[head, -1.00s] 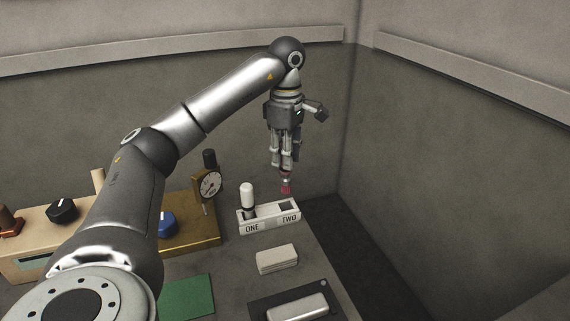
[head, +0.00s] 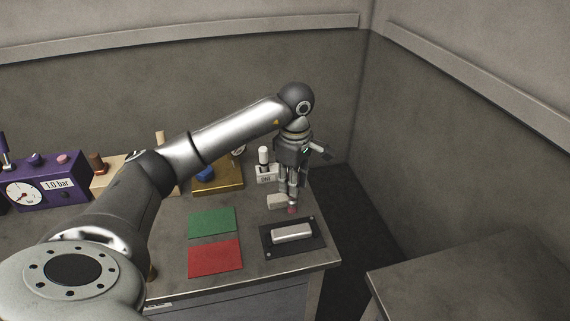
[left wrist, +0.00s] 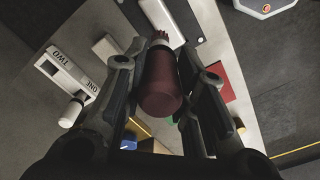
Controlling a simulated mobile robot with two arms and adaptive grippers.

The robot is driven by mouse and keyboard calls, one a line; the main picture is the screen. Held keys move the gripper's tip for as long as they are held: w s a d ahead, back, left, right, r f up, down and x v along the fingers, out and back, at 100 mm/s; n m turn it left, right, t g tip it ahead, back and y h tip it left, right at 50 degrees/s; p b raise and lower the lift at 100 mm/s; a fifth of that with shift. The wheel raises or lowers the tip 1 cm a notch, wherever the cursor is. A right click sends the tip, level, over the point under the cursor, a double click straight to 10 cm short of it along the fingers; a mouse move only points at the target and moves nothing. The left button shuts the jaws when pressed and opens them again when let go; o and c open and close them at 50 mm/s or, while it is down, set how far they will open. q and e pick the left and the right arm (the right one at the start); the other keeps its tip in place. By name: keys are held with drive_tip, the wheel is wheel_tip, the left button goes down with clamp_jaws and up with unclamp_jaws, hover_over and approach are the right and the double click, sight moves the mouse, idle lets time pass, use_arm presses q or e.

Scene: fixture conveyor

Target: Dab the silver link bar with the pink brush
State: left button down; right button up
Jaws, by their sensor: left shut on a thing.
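The silver link bar (head: 292,233) lies on a dark plate (head: 269,246) near the right front corner of the table. My left gripper (head: 291,196) points down behind the bar, in the head view, and is shut on the pink brush (head: 292,209). Only the pink lower end of the brush shows there, above the far side of the plate and apart from the bar as far as I can see. In the left wrist view the dark red handle of the brush (left wrist: 162,85) sits between the fingers. The bar (left wrist: 158,18) shows partly behind it. My right gripper is not in view.
A green mat (head: 212,222) and a red mat (head: 215,259) lie left of the plate. A pale block (head: 276,201) and a holder marked ONE and TWO (left wrist: 65,75) stand close to the gripper. A purple gauge box (head: 55,180) is at far left.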

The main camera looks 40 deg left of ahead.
sight(292, 212)
use_arm(q)
drive_tip(key=shift+s+d, duration=0.3)
drive_tip(key=shift+w+a+f, duration=0.1)
drive_tip(key=shift+a+f, duration=0.1)
drive_tip(key=shift+f+b, duration=0.7)
wheel_tip(292, 212, down, 6)
drive_tip(key=b, duration=0.4)
drive_tip(key=shift+r+b, duration=0.2)
drive_tip(key=shift+b, duration=0.1)
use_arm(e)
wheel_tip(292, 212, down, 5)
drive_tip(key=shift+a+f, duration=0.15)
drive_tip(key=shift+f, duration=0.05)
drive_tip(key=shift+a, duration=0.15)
